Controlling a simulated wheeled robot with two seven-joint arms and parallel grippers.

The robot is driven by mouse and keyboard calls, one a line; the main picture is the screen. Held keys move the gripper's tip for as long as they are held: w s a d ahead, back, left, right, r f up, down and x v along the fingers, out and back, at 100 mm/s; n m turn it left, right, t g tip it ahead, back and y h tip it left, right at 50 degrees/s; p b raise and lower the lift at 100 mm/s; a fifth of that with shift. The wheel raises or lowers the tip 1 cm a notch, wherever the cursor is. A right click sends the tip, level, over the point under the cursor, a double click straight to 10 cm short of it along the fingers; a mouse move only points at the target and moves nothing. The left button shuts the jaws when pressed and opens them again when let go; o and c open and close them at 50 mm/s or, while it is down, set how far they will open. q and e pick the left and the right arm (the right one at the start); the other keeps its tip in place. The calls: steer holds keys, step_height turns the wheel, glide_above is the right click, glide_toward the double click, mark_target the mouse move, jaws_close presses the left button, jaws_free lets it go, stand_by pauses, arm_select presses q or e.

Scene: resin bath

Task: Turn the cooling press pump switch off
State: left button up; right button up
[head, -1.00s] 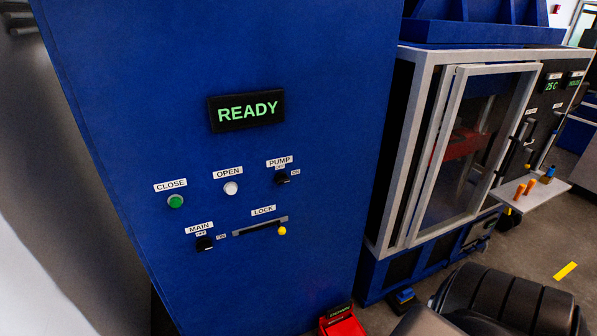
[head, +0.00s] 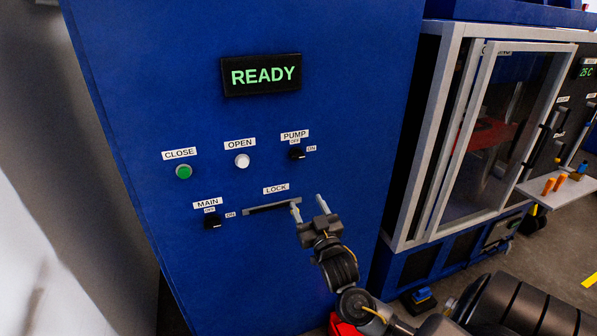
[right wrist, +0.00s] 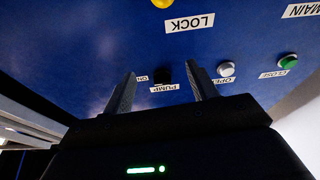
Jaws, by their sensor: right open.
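The pump switch (head: 297,154) is a small black rotary knob on the blue panel, with OFF marked above it and ON to its right. Its pointer is too small to read surely. My right gripper (head: 308,206) is open and empty, below the pump switch and near the right end of the lock slot. In the right wrist view, where the labels appear upside down, the pump switch (right wrist: 163,75) shows between the fingertips (right wrist: 161,72), with no contact visible. My left gripper is out of view.
The display (head: 261,75) reads READY. A green close button (head: 184,172), a white open button (head: 242,161) and the main switch (head: 212,222) share the panel. The lock's yellow knob (right wrist: 163,3) shows in the wrist view. A framed glass door (head: 490,130) stands right.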

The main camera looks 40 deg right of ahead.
steer(key=m+t, duration=0.1)
steer(key=t, duration=0.1)
glide_toward(297, 155)
arm_select(q)
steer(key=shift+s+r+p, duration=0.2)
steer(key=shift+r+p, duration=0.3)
steer(key=shift+p, duration=0.1)
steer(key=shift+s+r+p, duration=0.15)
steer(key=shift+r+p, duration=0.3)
steer(key=shift+p, duration=0.15)
arm_select(e)
steer(key=x, duration=0.8)
steer(key=shift+w+d+f+g, duration=0.2)
steer(key=shift+w+d+g, duration=0.05)
steer(key=shift+w+g, duration=0.1)
steer(key=shift+a, duration=0.1)
steer(key=c, duration=1)
steer(key=shift+h, duration=0.3)
